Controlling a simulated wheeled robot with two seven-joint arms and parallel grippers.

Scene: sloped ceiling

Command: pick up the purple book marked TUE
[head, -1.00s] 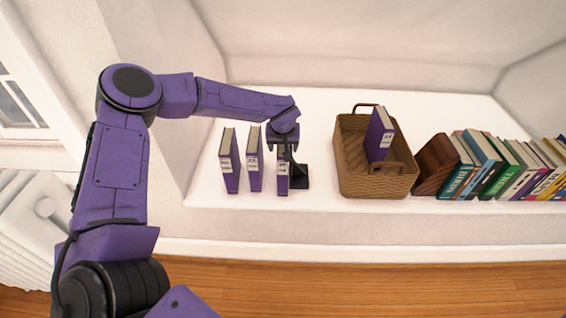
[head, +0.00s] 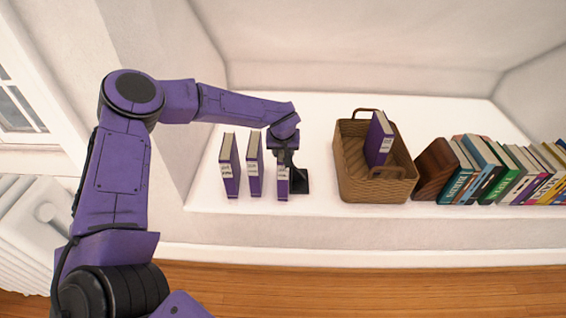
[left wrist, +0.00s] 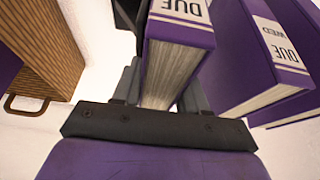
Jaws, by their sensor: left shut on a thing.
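Three purple books stand upright in a row on the white ledge: a left book (head: 230,180), a middle book (head: 255,180) and a right book (head: 282,187). My left gripper (head: 283,160) is over the right book and shut on its top end. In the left wrist view the held book (left wrist: 172,72) sits between the fingers; its label shows DUE, with the day cut off. A neighbouring book (left wrist: 235,50) there has a label reading DUE and WED. My right gripper is not in view.
A dark bookend-like piece (head: 301,183) stands close right of the held book. A wicker basket (head: 350,185) with a purple book (head: 378,138) in it stands further right. A wooden block (head: 434,170) and several coloured books (head: 490,175) follow. The ledge between bookend and basket is clear.

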